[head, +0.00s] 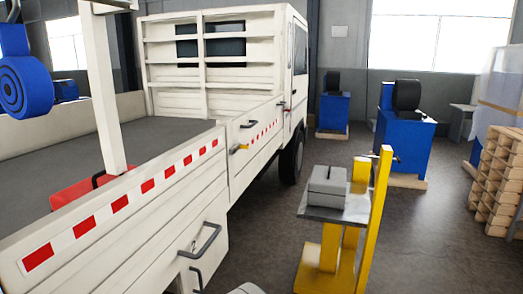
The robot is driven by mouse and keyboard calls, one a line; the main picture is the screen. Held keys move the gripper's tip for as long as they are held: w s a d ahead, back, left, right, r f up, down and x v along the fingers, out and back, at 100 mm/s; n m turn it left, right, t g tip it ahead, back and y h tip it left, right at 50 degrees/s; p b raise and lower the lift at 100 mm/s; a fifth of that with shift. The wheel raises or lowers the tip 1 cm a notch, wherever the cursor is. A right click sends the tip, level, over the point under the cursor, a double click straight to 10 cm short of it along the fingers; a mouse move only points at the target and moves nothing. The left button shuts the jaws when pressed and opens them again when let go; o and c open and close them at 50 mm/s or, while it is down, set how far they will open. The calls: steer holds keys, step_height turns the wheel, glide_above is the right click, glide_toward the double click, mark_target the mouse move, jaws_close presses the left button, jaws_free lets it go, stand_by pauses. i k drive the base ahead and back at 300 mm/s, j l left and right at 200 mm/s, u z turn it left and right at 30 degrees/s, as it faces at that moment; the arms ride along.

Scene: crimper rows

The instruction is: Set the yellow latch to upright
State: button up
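The yellow latch (239,148) is a small handle on the white side panel of a flatbed truck, near the middle of the view. It appears to lie close to level, not upright, though it is small here. A dark handle (248,124) sits on the panel just above it. My gripper is not in view. A small pale grey shape shows at the bottom edge, and I cannot tell what it is.
The white truck (150,220) fills the left side. A yellow stand (378,200) with a grey block (327,186) on its plate stands right of it. Blue machines (405,140) and wooden crates (495,185) are behind. Grey floor (262,235) is clear between truck and stand.

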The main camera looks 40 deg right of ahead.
mark_target(238, 146)
steer(key=z, duration=1)
steer(key=i+l, duration=0.3)
steer(key=i, duration=0.2)
steer(key=i+l+z, duration=0.1)
steer(key=i+l, duration=0.25)
steer(key=i, duration=0.15)
steer(key=i+l, duration=0.25)
steer(key=i, duration=0.25)
steer(key=i+l, duration=0.3)
steer(key=i, duration=0.2)
steer(key=z, duration=0.05)
